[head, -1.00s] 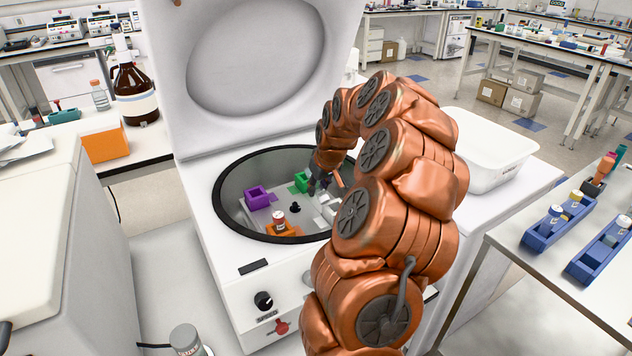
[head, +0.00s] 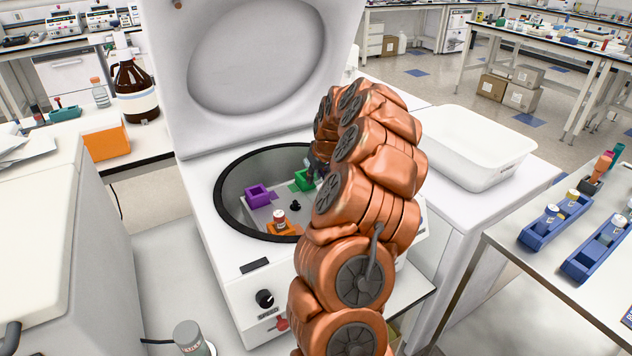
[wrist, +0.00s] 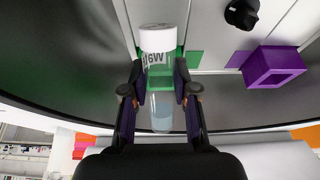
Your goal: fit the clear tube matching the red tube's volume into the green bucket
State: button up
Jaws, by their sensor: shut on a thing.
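My gripper (wrist: 158,90) is shut on a clear tube (wrist: 161,112) with a white cap, dark lettering and pale liquid at the end away from the cap. The green bucket (wrist: 181,66) lies right behind the tube in the wrist view and shows through it. I cannot tell whether the tube is in the bucket or only in front of it. In the head view the green bucket (head: 303,181) is at the rotor's back right, and my arm hides the tube. A white-capped tube with a red label (head: 279,217), likely the red tube, stands in the orange bucket (head: 281,230).
The purple bucket (head: 257,196) sits at the rotor's left and shows in the wrist view (wrist: 272,67). A dark hub (head: 295,205) stands mid-rotor. The centrifuge's dark rim (head: 222,208) surrounds the bowl, with the raised lid (head: 255,60) behind. A white tub (head: 475,150) stands right.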

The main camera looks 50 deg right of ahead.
aim_at(316, 179)
jog(key=shift+f, duration=1.25)
jog(key=shift+f, duration=0.2)
jog(key=o, duration=0.9)
jog(key=shift+o, duration=0.2)
jog(key=shift+r+p, duration=0.15)
jog(key=shift+p, duration=0.45)
jog(key=shift+s+r+b, duration=0.15)
jog(key=shift+r+b, duration=0.05)
jog(key=shift+b, duration=0.2)
jog(key=v, duration=0.2)
jog(key=b+v, duration=0.1)
jog(key=v, duration=0.1)
jog(key=b+v, duration=0.1)
jog(key=v, duration=0.2)
jog(key=shift+a, duration=0.45)
